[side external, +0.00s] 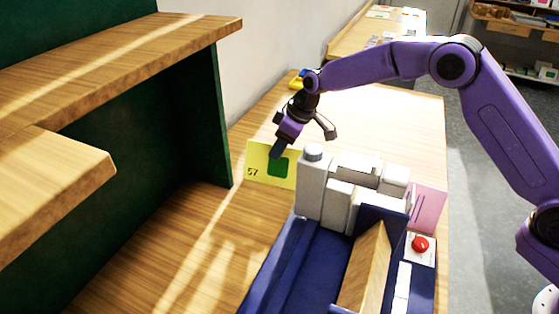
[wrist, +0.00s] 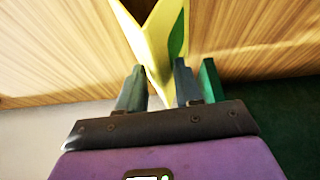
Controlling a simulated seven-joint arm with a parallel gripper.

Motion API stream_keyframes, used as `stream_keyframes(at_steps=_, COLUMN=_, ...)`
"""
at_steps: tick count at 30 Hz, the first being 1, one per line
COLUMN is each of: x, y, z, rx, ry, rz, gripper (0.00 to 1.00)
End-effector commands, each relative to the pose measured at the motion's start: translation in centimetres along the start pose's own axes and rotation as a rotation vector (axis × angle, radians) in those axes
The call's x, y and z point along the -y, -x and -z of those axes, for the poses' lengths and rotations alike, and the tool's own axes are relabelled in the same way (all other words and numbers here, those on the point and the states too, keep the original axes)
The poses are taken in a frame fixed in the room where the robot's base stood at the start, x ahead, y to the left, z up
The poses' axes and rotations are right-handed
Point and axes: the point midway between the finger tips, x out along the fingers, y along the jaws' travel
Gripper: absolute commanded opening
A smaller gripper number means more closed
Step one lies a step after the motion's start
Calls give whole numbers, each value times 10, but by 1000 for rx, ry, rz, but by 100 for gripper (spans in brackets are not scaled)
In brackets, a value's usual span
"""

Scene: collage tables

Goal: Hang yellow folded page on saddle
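The yellow folded page (side external: 257,173) stands upright left of the grey-white blocks in the side view, with "57" and a green square on its face. It also shows in the wrist view (wrist: 150,50), spread in a V away from my gripper. My gripper (side external: 275,152) points down at the top of the page. In the wrist view, my gripper's two fingers (wrist: 159,82) stand on either side of the page's near end. Whether they press on it, I cannot tell. A sloped wooden piece (side external: 366,270) in the blue tray may be the saddle; I cannot be sure.
Grey-white blocks (side external: 311,190) stand at the back of the blue tray (side external: 275,270). A pink page (side external: 428,208) and a red button (side external: 420,244) are at its right. A green-sided shelf (side external: 205,115) stands left. The wooden tabletop (side external: 400,120) behind is mostly clear.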

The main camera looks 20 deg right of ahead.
Motion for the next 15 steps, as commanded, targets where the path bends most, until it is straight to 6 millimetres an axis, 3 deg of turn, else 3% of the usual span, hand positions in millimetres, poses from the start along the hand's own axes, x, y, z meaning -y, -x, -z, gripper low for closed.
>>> stream_keyframes(at_steps=15, x=0, y=14, z=7, rx=-2, ry=0, rz=-1, gripper=19)
